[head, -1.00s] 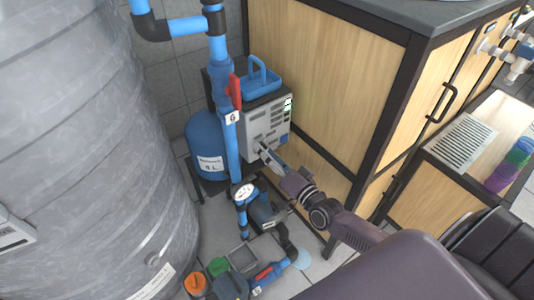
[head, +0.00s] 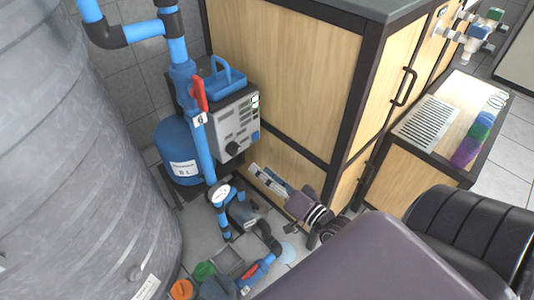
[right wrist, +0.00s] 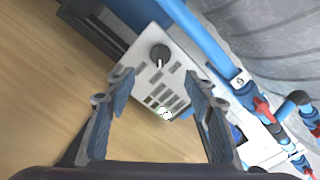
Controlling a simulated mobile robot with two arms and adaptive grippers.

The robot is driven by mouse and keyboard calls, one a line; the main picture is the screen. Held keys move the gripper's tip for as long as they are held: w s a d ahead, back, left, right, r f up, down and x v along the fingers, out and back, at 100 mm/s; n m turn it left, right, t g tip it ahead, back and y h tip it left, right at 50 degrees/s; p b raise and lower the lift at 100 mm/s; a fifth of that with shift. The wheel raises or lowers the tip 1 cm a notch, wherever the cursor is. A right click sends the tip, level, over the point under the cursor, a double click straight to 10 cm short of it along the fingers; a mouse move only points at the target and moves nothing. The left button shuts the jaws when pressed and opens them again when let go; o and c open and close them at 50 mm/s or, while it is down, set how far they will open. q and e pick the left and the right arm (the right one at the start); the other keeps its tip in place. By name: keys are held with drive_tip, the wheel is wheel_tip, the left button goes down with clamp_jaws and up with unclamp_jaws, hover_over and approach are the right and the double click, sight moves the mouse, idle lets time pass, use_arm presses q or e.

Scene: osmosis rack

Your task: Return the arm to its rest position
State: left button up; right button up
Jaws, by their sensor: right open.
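My right gripper (head: 268,181) is low in the head view, in front of the wooden cabinet and to the lower right of the grey control box. In the right wrist view its two fingers (right wrist: 158,108) stand apart with nothing between them. The grey control box (head: 236,122) with its black knob (head: 233,147) lies beyond the fingertips; the knob also shows in the right wrist view (right wrist: 159,53). The gripper looks clear of the box. My right arm reaches in from the lower right. My left gripper is not in view.
A wooden cabinet (head: 285,80) stands close behind the gripper. Blue pipes with a red valve handle (head: 199,94) and a blue tank (head: 178,140) are left of it. A large grey tank (head: 70,170) fills the left. A low cabinet (head: 415,175) stands at right.

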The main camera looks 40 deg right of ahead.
drive_tip(key=shift+s, duration=0.55)
